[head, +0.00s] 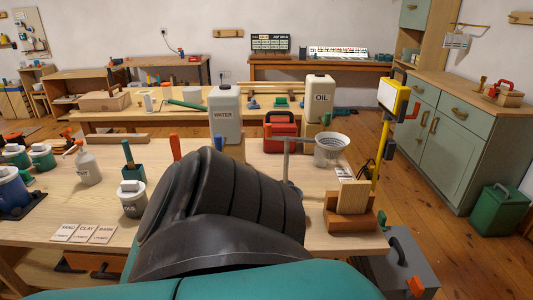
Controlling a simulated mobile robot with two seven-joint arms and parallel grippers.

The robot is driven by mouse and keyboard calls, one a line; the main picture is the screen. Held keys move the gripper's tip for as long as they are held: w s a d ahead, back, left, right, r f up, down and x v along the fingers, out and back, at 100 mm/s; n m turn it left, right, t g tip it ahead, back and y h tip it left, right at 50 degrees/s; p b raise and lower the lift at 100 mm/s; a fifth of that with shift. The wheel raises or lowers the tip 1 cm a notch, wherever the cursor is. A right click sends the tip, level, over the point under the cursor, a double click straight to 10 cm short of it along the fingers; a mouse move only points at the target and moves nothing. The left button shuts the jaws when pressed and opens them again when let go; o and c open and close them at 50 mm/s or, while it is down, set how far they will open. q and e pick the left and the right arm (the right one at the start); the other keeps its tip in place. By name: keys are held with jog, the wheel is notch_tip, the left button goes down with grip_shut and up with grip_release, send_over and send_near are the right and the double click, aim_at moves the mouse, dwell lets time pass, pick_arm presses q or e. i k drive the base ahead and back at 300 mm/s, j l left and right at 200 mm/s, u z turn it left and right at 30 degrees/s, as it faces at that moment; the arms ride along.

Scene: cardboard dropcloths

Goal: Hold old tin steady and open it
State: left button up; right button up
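No container in the head view can be told for sure as the old tin. Possible ones are a grey lidded tin with a label (133,203) on the near workbench and a dark blue lidded pot (12,195) at the left edge. Green lidded pots (41,158) stand behind the blue one. All these seem upright with lids on. A large black ribbed shape, apparently part of my own arm, fills the middle foreground and hides much of the bench. Neither of my grippers can be made out.
The workbench (105,208) carries label cards (84,233), a grey bottle (88,168), a WATER jug (225,120), a red case (281,134), a white mesh cup (331,150) and a wooden block holder (349,217). An OIL jug (319,99) stands behind.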

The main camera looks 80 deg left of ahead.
aim_at(135, 208)
jog(key=u, duration=3.6)
jog(key=i+j+z, duration=0.15)
jog(key=j, duration=0.15)
jog(key=i+j+z, duration=0.15)
jog(key=j, duration=0.2)
jog(key=i+j+z, duration=0.15)
jog(key=j, duration=0.2)
jog(key=k, duration=0.05)
